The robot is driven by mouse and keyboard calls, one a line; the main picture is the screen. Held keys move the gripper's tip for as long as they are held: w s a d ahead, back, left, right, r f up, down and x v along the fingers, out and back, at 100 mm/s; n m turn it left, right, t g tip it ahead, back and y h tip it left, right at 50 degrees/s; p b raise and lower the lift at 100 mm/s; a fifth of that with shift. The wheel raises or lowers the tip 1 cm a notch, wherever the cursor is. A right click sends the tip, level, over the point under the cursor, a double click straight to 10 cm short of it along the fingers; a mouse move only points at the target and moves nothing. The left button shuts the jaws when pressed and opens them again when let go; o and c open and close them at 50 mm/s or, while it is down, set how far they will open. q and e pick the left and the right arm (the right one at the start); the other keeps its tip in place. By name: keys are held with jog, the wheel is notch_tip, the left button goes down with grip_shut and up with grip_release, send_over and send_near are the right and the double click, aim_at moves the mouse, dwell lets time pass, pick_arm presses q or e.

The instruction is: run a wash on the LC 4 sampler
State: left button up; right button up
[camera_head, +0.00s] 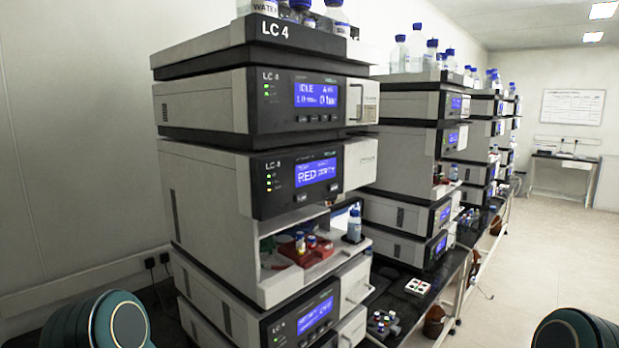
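The LC 4 stack (205,107) stands nearest, left of centre. Its sampler module (262,183) is second below the bottle tray. The sampler's blue display (316,172) seems to read "RED DIRTY", though the text is partly unclear. Small buttons (300,197) sit under the display, and small indicator lights glow left of it. Below, an open bay (300,252) holds a red rack (291,249) with vials, and a blue-capped bottle (354,225) stands at its right edge. Neither gripper is in view; only rounded teal parts of my arms show at the bottom corners.
The module above (293,95) shows "IDLE" and "0 bar". Capped bottles stand in the top tray (262,32). A lower module (301,318) has a lit display. More stacks (408,165) line the dark bench (392,296) behind. Open floor (560,240) lies right.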

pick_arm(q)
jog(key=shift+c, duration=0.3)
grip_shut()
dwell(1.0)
